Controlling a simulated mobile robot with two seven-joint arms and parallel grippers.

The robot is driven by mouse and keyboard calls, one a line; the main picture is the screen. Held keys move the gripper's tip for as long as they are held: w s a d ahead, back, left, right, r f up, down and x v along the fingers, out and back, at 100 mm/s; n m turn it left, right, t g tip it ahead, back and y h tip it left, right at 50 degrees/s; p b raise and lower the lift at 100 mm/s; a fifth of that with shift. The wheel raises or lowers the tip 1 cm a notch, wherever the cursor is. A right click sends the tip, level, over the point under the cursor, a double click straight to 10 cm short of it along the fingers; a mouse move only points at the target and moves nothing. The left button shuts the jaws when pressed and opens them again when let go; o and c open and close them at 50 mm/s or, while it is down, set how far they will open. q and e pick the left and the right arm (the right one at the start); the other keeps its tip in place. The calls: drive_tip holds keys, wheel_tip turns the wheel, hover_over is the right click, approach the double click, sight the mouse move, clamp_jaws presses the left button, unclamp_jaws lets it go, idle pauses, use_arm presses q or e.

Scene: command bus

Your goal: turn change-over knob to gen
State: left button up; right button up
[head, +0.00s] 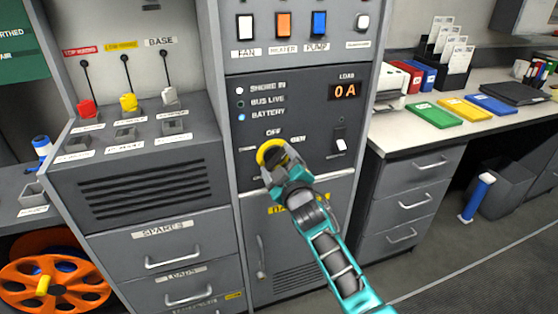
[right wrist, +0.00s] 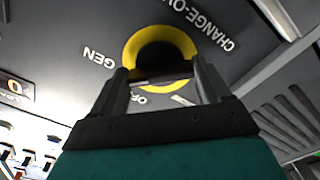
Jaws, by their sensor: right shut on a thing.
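The change-over knob (head: 268,150) is a yellow ring with a dark centre on the grey panel, below the OFF and GEN labels in the head view. My right gripper (head: 275,164) reaches it from below and covers its lower part. In the right wrist view the yellow ring (right wrist: 130,46) shows beyond the fingers, with the GEN label (right wrist: 98,58) to its left. My right gripper (right wrist: 160,78) is shut on the knob's dark grip bar, a finger on each side. Which label the knob points to is hard to tell. My left gripper is not in view.
Above the knob, the BATTERY lamp (head: 242,118) glows blue and the LOAD display (head: 346,91) reads 0 A. A small switch (head: 340,144) sits to the right. FAN, HEATER and PUMP switches (head: 283,25) are higher up. A counter with drawers (head: 408,199) stands at right.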

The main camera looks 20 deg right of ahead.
drive_tip(key=shift+m+p, duration=0.35)
drive_tip(key=shift+m, duration=1.15)
drive_tip(key=o, duration=1)
